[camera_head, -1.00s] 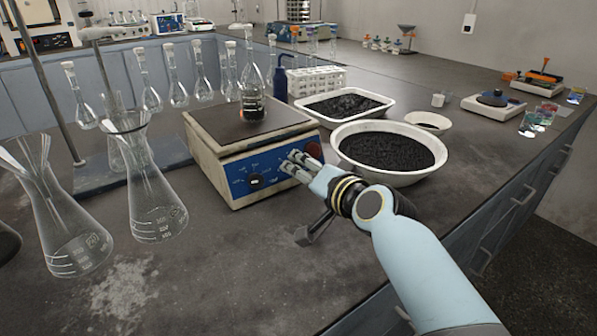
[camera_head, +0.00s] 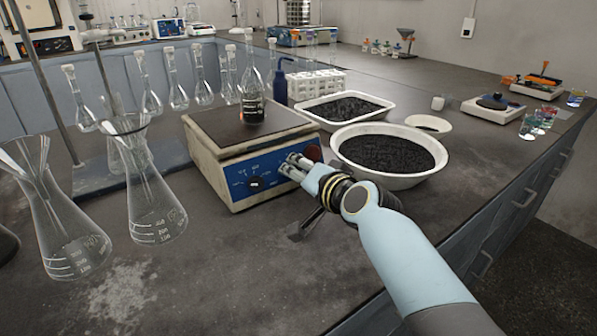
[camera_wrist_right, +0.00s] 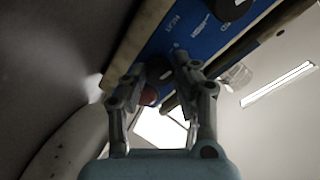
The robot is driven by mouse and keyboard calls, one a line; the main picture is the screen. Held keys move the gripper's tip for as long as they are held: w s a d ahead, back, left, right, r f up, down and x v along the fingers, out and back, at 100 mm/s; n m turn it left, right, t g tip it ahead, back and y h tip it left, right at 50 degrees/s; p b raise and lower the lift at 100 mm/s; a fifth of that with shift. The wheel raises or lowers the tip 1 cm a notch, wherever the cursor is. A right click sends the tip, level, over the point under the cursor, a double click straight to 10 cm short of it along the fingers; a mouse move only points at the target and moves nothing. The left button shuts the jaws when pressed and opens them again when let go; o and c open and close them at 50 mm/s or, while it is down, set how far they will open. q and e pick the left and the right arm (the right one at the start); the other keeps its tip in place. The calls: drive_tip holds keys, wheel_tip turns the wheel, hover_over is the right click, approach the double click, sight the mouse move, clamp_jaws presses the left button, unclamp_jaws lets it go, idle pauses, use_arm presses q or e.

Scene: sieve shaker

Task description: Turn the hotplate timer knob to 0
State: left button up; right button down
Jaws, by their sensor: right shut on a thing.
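The hotplate (camera_head: 216,158) has a tan body, a dark top and a blue front panel (camera_head: 236,178), which also shows in the right wrist view (camera_wrist_right: 195,35). A black knob (camera_head: 256,183) with a white mark is on the panel's left part and is free. My right gripper (camera_head: 291,167) is at the panel's right part, shut on a second dark knob (camera_wrist_right: 159,69), visible between its fingers in the right wrist view. The fingers hide that knob in the head view. My left gripper is not in view.
A flask of dark liquid (camera_head: 253,108) stands on the hotplate. A white bowl of black grains (camera_head: 432,176) sits close to the right of my gripper, with a white tray (camera_head: 384,100) behind. Glass flasks (camera_head: 157,222) stand at left.

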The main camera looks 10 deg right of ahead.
drive_tip(key=shift+f+n+b, duration=0.25)
drive_tip(key=shift+n+b, duration=0.35)
drive_tip(key=shift+b, duration=0.2)
drive_tip(key=shift+r+n, duration=0.1)
drive_tip(key=shift+n, duration=0.2)
drive_tip(key=shift+r, duration=0.15)
drive_tip(key=c, duration=1)
unclamp_jaws()
drive_tip(key=shift+d, duration=0.1)
drive_tip(key=v, duration=1.2)
drive_tip(key=shift+d, duration=0.1)
drive_tip(key=shift+s+f, duration=0.1)
drive_tip(key=shift+f, duration=0.1)
